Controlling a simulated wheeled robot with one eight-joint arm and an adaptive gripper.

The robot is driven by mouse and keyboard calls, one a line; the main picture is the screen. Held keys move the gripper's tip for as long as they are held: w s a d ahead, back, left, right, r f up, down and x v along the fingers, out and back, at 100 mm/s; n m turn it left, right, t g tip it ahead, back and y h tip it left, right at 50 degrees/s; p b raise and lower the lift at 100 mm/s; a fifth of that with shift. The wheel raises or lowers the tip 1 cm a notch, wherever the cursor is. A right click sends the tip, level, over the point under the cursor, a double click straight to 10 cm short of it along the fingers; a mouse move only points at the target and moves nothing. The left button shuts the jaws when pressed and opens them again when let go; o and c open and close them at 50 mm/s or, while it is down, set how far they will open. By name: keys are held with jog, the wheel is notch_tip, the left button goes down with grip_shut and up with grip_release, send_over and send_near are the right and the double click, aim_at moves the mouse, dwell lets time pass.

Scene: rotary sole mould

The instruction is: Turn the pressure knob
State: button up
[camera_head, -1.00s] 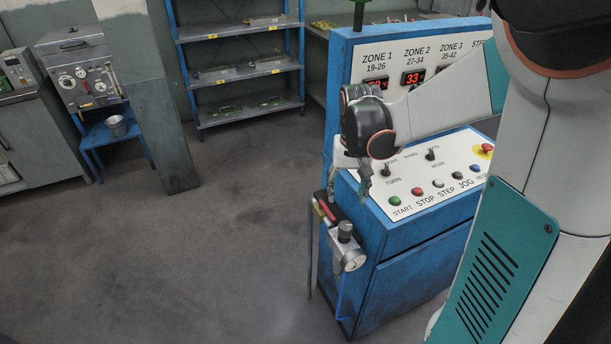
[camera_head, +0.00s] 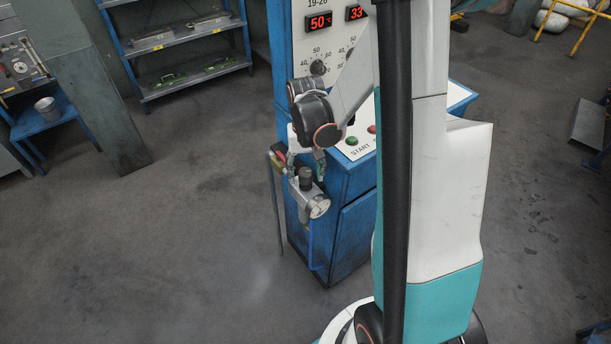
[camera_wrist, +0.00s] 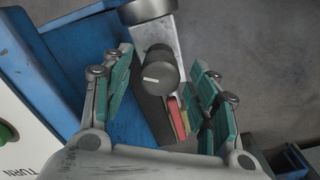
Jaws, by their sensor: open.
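The pressure knob (camera_head: 305,176) is a dark cylinder on top of a grey regulator with a round gauge (camera_head: 319,206), mounted on the side of the blue control cabinet. In the wrist view the knob (camera_wrist: 159,72) shows its round top with a pale mark line. My gripper (camera_head: 306,169) is above the regulator, pointing down, its fingertips near the height of the knob's top. In the wrist view my gripper (camera_wrist: 161,60) is open, with green-padded fingers apart on both sides of the knob and visible gaps. I cannot tell exactly how deep the fingers reach.
The blue control cabinet (camera_head: 345,240) stands right beside the regulator, with a green start button (camera_head: 352,141) on its sloped panel. A red-handled part (camera_wrist: 174,110) sits next to the knob. The floor left of the cabinet is clear; shelves (camera_head: 195,60) stand behind.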

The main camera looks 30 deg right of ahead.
jog(key=shift+f, duration=0.5)
jog(key=c, duration=1.1)
jog(key=shift+o, duration=0.2)
jog(key=shift+m+b, duration=0.45)
jog(key=shift+m, duration=2.35)
